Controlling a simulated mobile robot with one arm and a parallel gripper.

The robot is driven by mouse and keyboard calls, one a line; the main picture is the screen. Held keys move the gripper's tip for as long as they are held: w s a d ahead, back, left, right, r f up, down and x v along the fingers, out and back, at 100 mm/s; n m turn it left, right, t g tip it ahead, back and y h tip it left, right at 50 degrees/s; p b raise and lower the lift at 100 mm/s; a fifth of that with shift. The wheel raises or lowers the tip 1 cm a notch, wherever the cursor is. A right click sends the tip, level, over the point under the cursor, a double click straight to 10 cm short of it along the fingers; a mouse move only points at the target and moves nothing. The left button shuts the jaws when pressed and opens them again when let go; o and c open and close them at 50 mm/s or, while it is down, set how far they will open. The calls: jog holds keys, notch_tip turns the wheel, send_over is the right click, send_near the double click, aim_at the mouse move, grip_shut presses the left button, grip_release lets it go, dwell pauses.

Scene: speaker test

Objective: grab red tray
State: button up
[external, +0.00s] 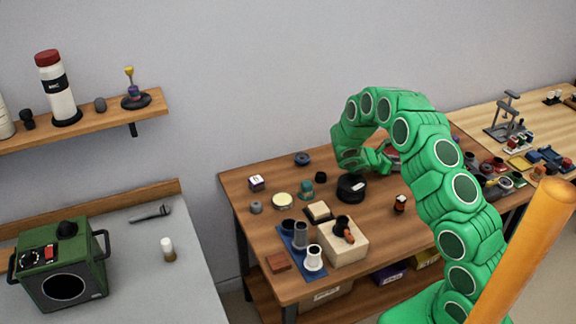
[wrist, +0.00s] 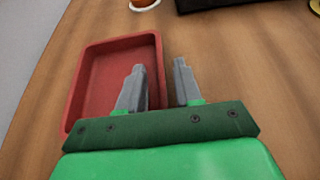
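The red tray (wrist: 97,80) is a shallow rectangular tray with raised walls, lying on the wooden table in the wrist view. My gripper (wrist: 160,66) is open, with its two grey fingers apart. In that view the left finger overlaps the tray's inside and the right finger is just outside its right wall, so the wall lies between them. I cannot tell if either finger touches it. The tray's near right part is hidden by the gripper. In the external view my gripper (external: 378,163) reaches down at the table's back, with a bit of red tray (external: 393,153) behind it.
The brown table (external: 245,187) holds a round black object (external: 351,188), a beige box (external: 343,243) and a blue tray (external: 295,240) with cylinders. Several small parts crowd the table's right side. In the wrist view, a dark flat object (wrist: 220,4) lies beyond the fingers.

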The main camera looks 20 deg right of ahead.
jog(key=shift+d, duration=0.1)
grip_shut()
dwell(0.4)
jog(key=shift+r, duration=0.45)
notch_tip(320, 180, up, 2)
jog(key=shift+r, duration=0.1)
jog(key=s+a+r, duration=0.4)
jog(key=s+r, duration=0.6)
jog(key=s, duration=0.3)
jog(key=shift+a, duration=0.4)
